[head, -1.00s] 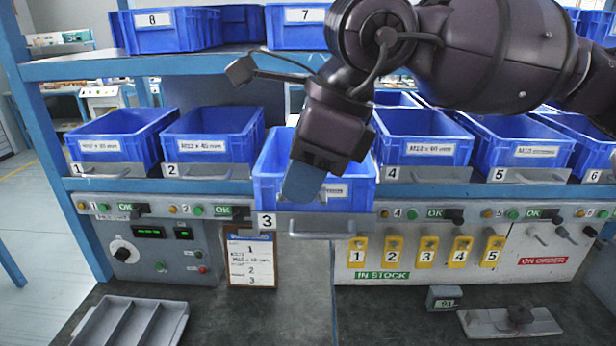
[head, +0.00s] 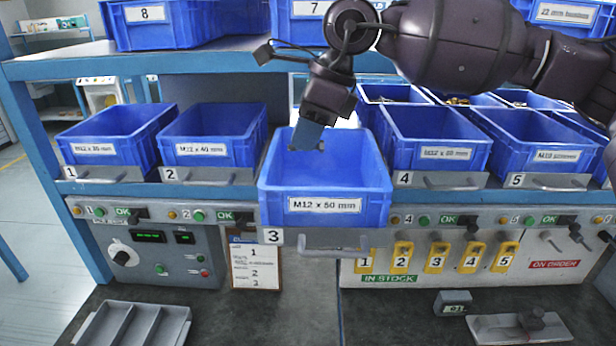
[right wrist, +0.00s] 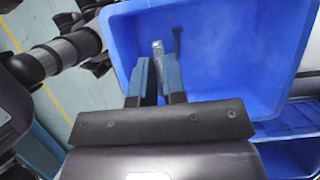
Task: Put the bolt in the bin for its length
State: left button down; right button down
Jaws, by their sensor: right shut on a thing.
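My right gripper (head: 306,142) is over the inside of bin 3 (head: 325,205), labelled M12 x 50 mm, which sticks out further than its neighbours. In the right wrist view the gripper (right wrist: 160,72) is shut on a grey bolt (right wrist: 157,48), whose end shows beyond the fingertips against the blue bin interior (right wrist: 225,60). The bolt is above the bin floor, and a dark streak like its shadow lies beside it. In the head view the bolt is too small to make out clearly. My left gripper is not in view.
Bin 1 (head: 95,150) and bin 2 (head: 200,150) stand to the left, bin 4 (head: 445,153) and bin 5 (head: 555,156) to the right. An upper shelf (head: 190,62) runs above. A divided grey tray (head: 135,325) and a small grey device (head: 453,302) sit on the bench.

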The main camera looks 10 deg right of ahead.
jog(key=w+d+p, duration=0.1)
jog(key=w+d, duration=0.1)
jog(key=w, duration=0.4)
jog(key=f, duration=0.4)
jog(key=f+p, duration=0.1)
jog(key=f, duration=0.2)
jog(key=shift+s+a+f, duration=0.1)
jog(key=shift+s+a, duration=0.15)
jog(key=shift+s, duration=0.1)
jog(key=shift+f, duration=0.8)
notch_tip(320, 180, down, 3)
jog(key=shift+r+p, duration=0.1)
jog(key=shift+p, duration=0.3)
jog(key=shift+f, duration=0.2)
